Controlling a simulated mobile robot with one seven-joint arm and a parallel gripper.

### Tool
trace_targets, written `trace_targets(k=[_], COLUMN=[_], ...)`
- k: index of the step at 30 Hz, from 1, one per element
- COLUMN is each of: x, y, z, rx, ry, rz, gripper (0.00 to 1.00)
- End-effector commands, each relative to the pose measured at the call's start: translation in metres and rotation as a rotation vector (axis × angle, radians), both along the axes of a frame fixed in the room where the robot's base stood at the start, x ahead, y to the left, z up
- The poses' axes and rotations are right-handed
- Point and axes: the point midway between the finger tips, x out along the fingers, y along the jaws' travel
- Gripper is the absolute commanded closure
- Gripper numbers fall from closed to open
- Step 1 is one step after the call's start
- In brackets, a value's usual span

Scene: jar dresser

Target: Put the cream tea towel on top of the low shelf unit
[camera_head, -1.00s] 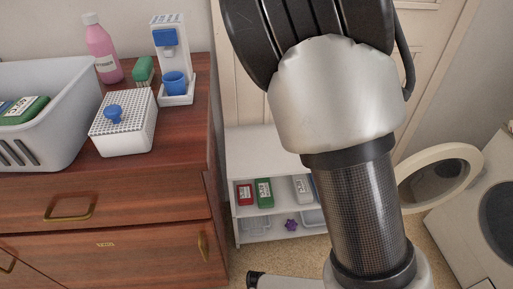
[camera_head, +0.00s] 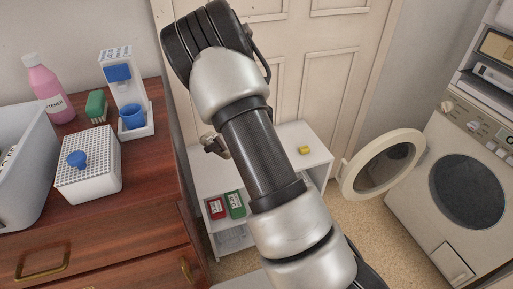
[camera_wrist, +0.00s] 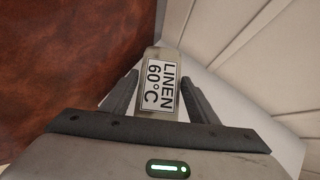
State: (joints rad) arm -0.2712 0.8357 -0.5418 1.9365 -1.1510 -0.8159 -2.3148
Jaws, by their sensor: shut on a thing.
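My gripper (camera_wrist: 160,77) is shut on the cream tea towel (camera_wrist: 153,53), a folded pale piece with a white label reading "LINEN 60°C" facing the wrist camera. The low shelf unit (camera_head: 316,139) is white and stands against the back wall, right of the dresser. My arm hides the middle of it in the head view. In the wrist view its white top (camera_wrist: 205,78) lies below and beyond the fingers, with the towel apart above it. The towel cannot be made out in the head view.
A small yellow thing (camera_head: 304,150) lies on the right part of the unit's top. Red (camera_head: 216,208) and green (camera_head: 235,204) packs are on its inner shelf. The brown dresser (camera_head: 150,180) borders it at left; an open round washer door (camera_head: 381,166) is at right.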

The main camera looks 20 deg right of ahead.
Motion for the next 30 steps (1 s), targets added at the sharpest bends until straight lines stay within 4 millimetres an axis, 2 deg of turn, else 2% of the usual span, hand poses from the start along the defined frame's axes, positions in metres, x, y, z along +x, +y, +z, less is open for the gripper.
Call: trace_targets(k=[3,11,18,21,26,30], x=[0.013,0.023,0.023,0.023,0.023,0.023], y=[-0.007,-0.014,-0.014,-0.014,-0.014,-0.014], z=[-0.007,-0.02,-0.064,-0.077,-0.087,-0.106], rx=[0.001,0.0,0.0,-0.002,-0.002,-0.002], ry=[0.0,-0.001,0.003,0.0,0.0,0.001], rz=[0.11,0.241,0.252,0.252,0.25,0.251], gripper=[0.68,0.68,0.68,0.68,0.68,0.68])
